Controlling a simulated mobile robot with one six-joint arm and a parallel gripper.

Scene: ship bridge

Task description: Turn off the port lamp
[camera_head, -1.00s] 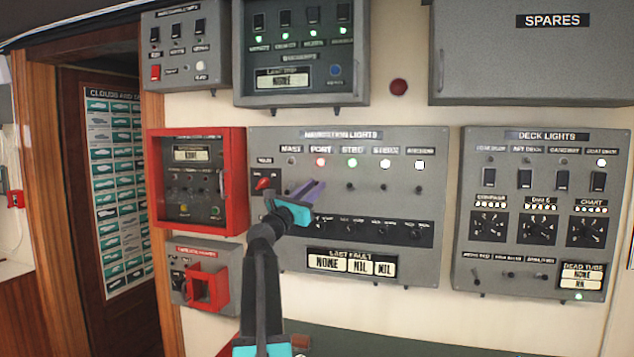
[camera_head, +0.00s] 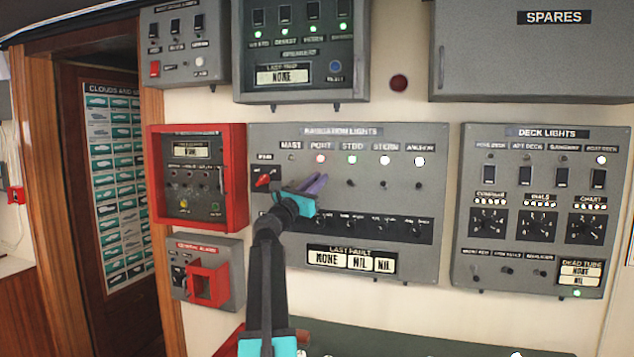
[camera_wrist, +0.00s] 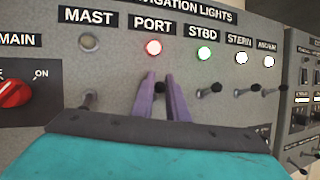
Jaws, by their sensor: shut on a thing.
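The navigation lights panel (camera_head: 400,259) is on the wall ahead. Its PORT lamp (camera_head: 320,159) glows red, and it also shows lit in the wrist view (camera_wrist: 153,47). My gripper (camera_head: 318,182) is at the panel below the PORT lamp. In the wrist view its purple fingers (camera_wrist: 161,88) are close together, under the PORT label. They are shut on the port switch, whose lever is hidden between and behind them. The STBD switch (camera_wrist: 209,90) stands just right of the fingers, and the MAST switch (camera_wrist: 89,101) is to the left.
The red MAIN knob (camera_wrist: 14,93) is left of the fingers. The STBD lamp (camera_wrist: 204,53) is green; the STERN lamp (camera_wrist: 241,58) and anchor lamp (camera_wrist: 269,61) are white. A row of small controls (camera_head: 382,225) lies below. The deck lights panel (camera_head: 541,260) is at right.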

